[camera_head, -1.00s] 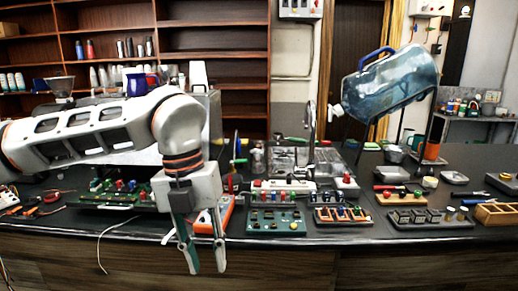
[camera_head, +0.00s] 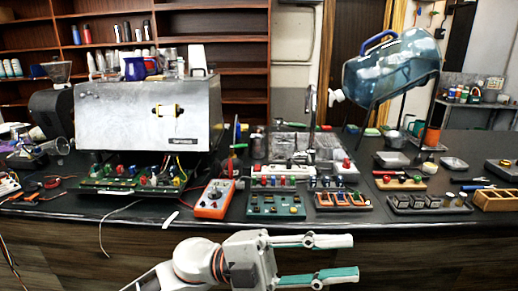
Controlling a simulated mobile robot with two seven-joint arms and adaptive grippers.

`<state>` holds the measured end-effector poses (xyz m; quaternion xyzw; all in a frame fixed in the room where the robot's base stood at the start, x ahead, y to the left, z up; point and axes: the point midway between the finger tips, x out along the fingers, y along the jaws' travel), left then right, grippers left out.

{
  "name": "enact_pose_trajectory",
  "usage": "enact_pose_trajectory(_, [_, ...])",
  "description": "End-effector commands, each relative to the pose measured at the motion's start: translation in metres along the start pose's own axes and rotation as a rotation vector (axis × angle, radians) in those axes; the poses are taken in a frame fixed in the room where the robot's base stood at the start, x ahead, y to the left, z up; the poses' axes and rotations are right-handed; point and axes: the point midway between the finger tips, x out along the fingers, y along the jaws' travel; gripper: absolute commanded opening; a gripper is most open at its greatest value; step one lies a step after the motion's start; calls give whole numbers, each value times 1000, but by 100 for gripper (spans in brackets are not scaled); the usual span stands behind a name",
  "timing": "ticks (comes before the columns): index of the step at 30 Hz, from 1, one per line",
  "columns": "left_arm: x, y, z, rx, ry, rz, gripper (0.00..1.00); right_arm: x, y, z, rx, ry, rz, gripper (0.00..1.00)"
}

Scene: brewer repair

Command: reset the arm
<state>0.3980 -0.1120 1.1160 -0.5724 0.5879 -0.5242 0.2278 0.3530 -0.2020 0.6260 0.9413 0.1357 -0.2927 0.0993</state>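My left gripper (camera_head: 352,257) is low in the picture, in front of the counter's front face. Its arm (camera_head: 198,262) comes in from the bottom edge, left of the middle. The two green-and-grey fingers point right, spread apart, with nothing between them. They are clear of the things on the counter. My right gripper is out of view.
The dark counter (camera_head: 130,212) holds a metal brewer housing (camera_head: 130,118), a green circuit board (camera_head: 105,186), an orange meter (camera_head: 214,199), a green switch panel (camera_head: 276,206) and several small trays. A large blue water bottle (camera_head: 392,70) lies on a black stand at the right.

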Motion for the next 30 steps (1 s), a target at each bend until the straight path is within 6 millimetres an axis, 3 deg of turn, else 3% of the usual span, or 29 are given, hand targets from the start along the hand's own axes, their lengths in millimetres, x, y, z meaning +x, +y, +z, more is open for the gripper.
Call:
enact_pose_trajectory(5, [-42, -13, 41, -105, -193, -313, 26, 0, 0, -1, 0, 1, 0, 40])
enact_pose_trajectory(7, [-67, -11, 60, -149, -288, -420, 26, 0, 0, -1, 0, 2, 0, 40])
enact_pose_trajectory(10, [-110, 3, 86, -223, -438, -557, 26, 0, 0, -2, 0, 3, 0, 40])
enact_pose_trajectory(13, [-160, 30, 108, -305, -604, -672, 26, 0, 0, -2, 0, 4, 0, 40])
enact_pose_trajectory(17, [-229, 83, 126, -425, -832, -787, 26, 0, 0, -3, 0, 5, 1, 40])
enact_pose_trajectory(21, [-296, 153, 126, -556, -1063, -861, 26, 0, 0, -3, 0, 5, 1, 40])
enact_pose_trajectory(26, [-360, 240, 103, -709, -1306, -897, 26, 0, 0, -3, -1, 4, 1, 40])
enact_pose_trajectory(30, [-402, 310, 69, -833, -1488, -896, 26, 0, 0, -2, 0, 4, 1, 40])
